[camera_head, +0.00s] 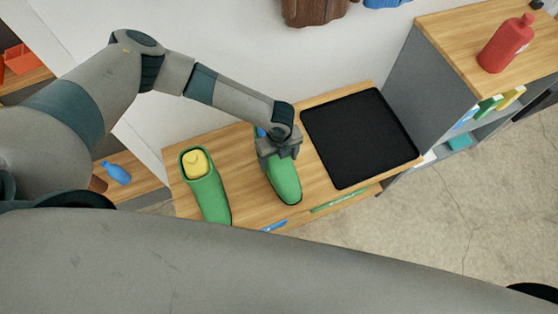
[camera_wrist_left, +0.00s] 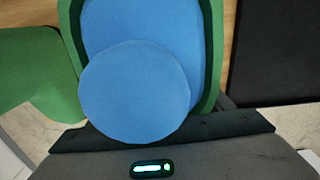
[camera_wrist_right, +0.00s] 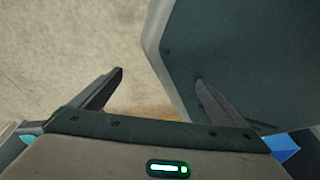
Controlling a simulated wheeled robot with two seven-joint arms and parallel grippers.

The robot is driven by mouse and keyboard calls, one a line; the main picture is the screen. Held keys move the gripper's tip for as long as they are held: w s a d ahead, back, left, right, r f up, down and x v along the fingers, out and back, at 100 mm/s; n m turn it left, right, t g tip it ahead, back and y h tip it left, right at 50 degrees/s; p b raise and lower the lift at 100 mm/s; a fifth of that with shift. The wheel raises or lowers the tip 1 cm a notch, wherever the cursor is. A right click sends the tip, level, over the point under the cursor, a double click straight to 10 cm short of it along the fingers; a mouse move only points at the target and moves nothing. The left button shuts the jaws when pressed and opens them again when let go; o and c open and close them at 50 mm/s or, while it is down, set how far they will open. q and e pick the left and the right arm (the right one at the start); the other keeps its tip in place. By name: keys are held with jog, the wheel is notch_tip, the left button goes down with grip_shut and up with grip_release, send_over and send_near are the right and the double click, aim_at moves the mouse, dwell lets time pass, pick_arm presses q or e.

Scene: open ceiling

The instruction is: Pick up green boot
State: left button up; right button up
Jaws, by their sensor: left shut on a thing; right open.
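A green boot (camera_head: 285,183) with a blue thing inside stands on the wooden bench at the centre of the head view. My left gripper (camera_head: 278,156) is over this boot and shut on it; the gripper hides part of its opening. In the left wrist view the green rim (camera_wrist_left: 212,50) surrounds the blue insert (camera_wrist_left: 135,90). A second green boot (camera_head: 211,195) with a yellow bottle-shaped thing (camera_head: 195,163) in it stands to the left. My right gripper (camera_wrist_right: 160,85) is open and empty in the right wrist view. I cannot tell whether the held boot touches the bench.
A black tray (camera_head: 360,138) lies on the bench (camera_head: 240,150) to the right of the held boot. A shelf unit (camera_head: 440,35) with a red bottle (camera_head: 506,43) stands at right. A blue bottle (camera_head: 117,172) is at left. Concrete floor is open at lower right.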

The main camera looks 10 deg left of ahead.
pick_arm(q)
jog(key=shift+r, duration=0.45)
jog(key=shift+s+d+r, duration=0.2)
jog(key=shift+r, duration=0.55)
jog(key=s+d+r+b, duration=0.2)
jog(key=s+d+r, duration=0.4)
jog(key=s+d, duration=0.1)
jog(key=shift+s+r, duration=0.4)
jog(key=shift+s, duration=0.35)
pick_arm(e)
jog(key=w+a+r+t, duration=0.2)
jog(key=w+a, duration=0.1)
jog(key=w, duration=0.6)
jog(key=shift+w+a+t+y, duration=0.2)
jog(key=shift+a+t+y, duration=0.1)
jog(key=shift+a+y, duration=0.1)
